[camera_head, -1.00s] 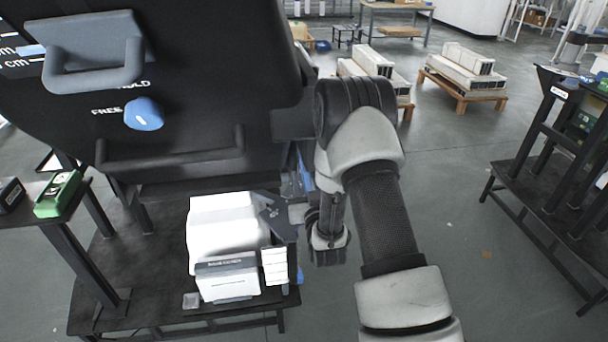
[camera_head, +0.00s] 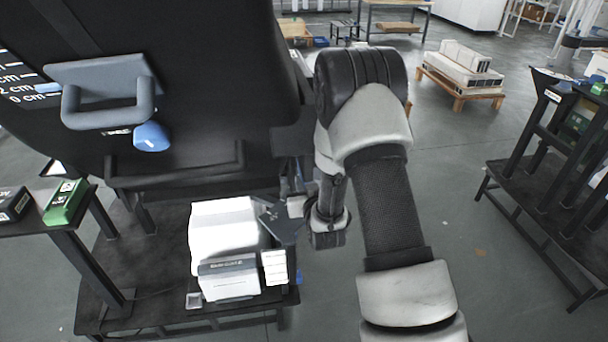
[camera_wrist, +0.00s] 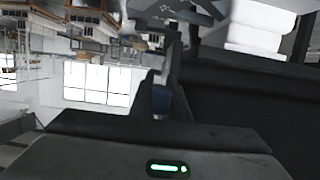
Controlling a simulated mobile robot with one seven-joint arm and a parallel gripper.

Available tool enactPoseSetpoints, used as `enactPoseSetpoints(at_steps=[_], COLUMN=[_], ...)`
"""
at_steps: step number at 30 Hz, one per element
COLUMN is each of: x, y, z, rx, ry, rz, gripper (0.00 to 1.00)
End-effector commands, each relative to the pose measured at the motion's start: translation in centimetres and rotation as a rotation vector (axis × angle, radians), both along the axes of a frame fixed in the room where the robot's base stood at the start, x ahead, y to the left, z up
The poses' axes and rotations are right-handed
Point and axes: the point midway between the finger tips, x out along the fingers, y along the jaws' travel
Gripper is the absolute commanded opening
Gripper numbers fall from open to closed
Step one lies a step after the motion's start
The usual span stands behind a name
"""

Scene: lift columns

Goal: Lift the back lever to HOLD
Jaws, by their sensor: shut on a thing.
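The back lever is not clearly visible in the head view. In the wrist view my gripper (camera_wrist: 160,92) has its dark fingers close together around a small dark-blue piece (camera_wrist: 158,103), which may be the lever's end. In the head view my arm reaches down on the right of the black lift body (camera_head: 210,60), and my fingertips are hidden there. The lift's near face carries a grey-blue handle (camera_head: 108,98), a blue knob (camera_head: 151,136) and a white centimetre scale at the left. A label beside the knob is partly covered.
A white box (camera_head: 225,232) stands on the black lower platform (camera_head: 160,270) beneath the lift body. A green box (camera_head: 66,202) lies on a side stand at left. A black rack (camera_head: 545,185) stands at right. A loaded pallet (camera_head: 460,78) is behind.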

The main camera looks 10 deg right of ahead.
Motion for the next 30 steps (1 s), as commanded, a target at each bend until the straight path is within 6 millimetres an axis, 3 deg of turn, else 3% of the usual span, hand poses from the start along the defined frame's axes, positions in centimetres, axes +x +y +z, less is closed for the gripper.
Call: enactPoseSetpoints(at_steps=[1, 3, 9, 19, 20, 22, 30], x=[0.03, -0.04, -0.20, -0.22, -0.23, -0.23, -0.28], y=[0.00, 0.00, -0.02, -0.02, -0.02, -0.01, 0.00], z=[1.54, 1.69, 1.52, 1.30, 1.29, 1.28, 1.27], rx=[-0.001, -0.001, 0.000, 0.000, 0.000, 0.000, 0.000], ry=[0.042, 0.101, 0.195, 0.202, 0.203, 0.203, 0.203], rz=[0.000, 0.000, 0.000, 0.000, 0.000, 0.000, 0.000], gripper=[0.00, 0.00, 0.00, 0.00, 0.21, 0.32, 0.34])
